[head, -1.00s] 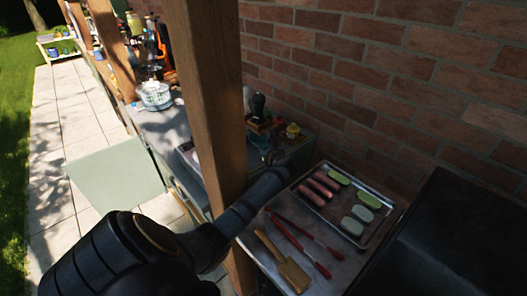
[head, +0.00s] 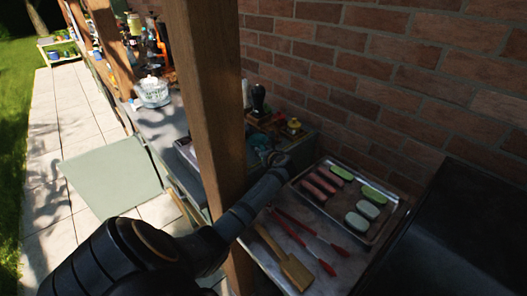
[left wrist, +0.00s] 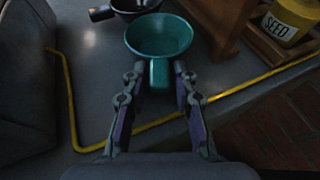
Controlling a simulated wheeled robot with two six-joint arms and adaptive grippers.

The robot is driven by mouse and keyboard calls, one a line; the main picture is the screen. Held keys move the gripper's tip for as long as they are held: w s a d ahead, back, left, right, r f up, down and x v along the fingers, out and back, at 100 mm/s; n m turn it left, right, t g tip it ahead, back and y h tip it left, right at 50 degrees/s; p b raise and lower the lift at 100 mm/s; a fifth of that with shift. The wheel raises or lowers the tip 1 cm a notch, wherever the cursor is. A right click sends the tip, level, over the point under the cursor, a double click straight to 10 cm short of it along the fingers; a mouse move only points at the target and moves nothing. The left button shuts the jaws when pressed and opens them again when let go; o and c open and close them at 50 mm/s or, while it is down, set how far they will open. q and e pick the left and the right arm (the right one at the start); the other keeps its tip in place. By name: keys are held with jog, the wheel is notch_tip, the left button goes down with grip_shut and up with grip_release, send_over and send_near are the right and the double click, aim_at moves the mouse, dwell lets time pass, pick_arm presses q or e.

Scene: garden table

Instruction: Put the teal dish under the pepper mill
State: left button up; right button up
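The teal dish (left wrist: 160,35) shows in the left wrist view as a round bowl with a short handle towards me. My left gripper (left wrist: 159,78) has one finger on each side of the handle, with narrow gaps beside it, so it looks open. In the head view the gripper (head: 280,160) is small and dark at the end of my left arm, and the dish (head: 265,154) is partly hidden there. A dark upright thing with a knob, probably the pepper mill (head: 258,98), stands behind, by the brick wall. My right gripper is not in view.
A yellow seed tin (left wrist: 290,20) stands on wood right of the dish. A black vessel (left wrist: 135,5) lies beyond it. A wooden post (head: 205,100) hides part of the bench. A food tray (head: 345,200), red tongs (head: 305,235) and a wooden spatula (head: 285,262) lie nearer.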

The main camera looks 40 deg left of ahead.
pick_arm(q)
jog(key=shift+o, duration=0.9)
jog(key=shift+r, duration=0.25)
jog(key=p+v, duration=0.4)
jog(key=p, duration=0.1)
jog(key=shift+d+r+p, duration=0.1)
jog(key=shift+r+p, duration=0.2)
jog(key=shift+r, duration=0.1)
jog(key=p+v, duration=0.5)
jog(key=v, duration=0.2)
jog(key=shift+s+d+f, duration=0.25)
jog(key=shift+s+f, duration=0.05)
jog(key=shift+f, duration=0.05)
